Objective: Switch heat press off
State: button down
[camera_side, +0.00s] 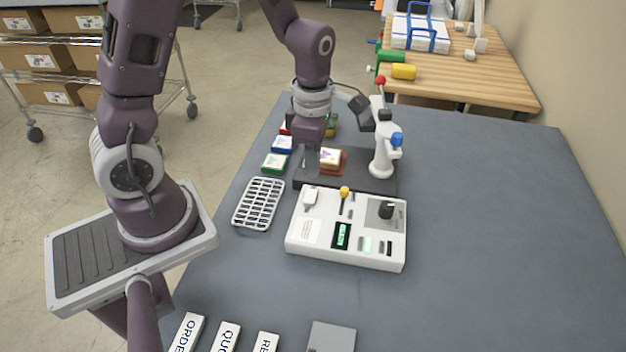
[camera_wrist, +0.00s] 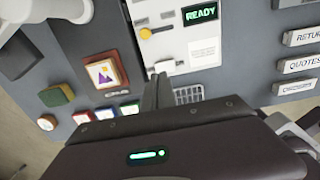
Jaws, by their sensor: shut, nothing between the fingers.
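The heat press has a dark base (camera_side: 378,186) and a white post (camera_side: 381,158) with red and blue knobs. In front of it is a white control box (camera_side: 303,253), also in the wrist view (camera_wrist: 182,14). My gripper (camera_side: 312,172) is shut and empty, pointing down near the white switch. In the wrist view its fingertips (camera_wrist: 158,80) are beside the switch; contact cannot be told.
A picture tile (camera_wrist: 105,72) lies on the press base behind my gripper. Small coloured blocks (camera_side: 275,163) and a metal rack (camera_side: 259,204) are to the left. Label blocks (camera_side: 226,337) and a grey block (camera_side: 331,337) lie at the front. The table's right side is clear.

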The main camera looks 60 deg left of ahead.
aim_at(310, 200)
notch_tip(310, 200, down, 5)
jog(key=shift+f, duration=0.1)
dwell(0.3)
jog(key=shift+a+f+g+h, duration=0.15)
jog(key=shift+f+g+h, duration=0.1)
jog(key=shift+g+h, duration=0.05)
jog(key=shift+s+d, duration=0.15)
jog(key=shift+d, duration=0.05)
jog(key=shift+s+d+r, duration=0.15)
jog(key=shift+s+d, duration=0.4)
jog(key=shift+s, duration=0.05)
jog(key=shift+r, duration=0.1)
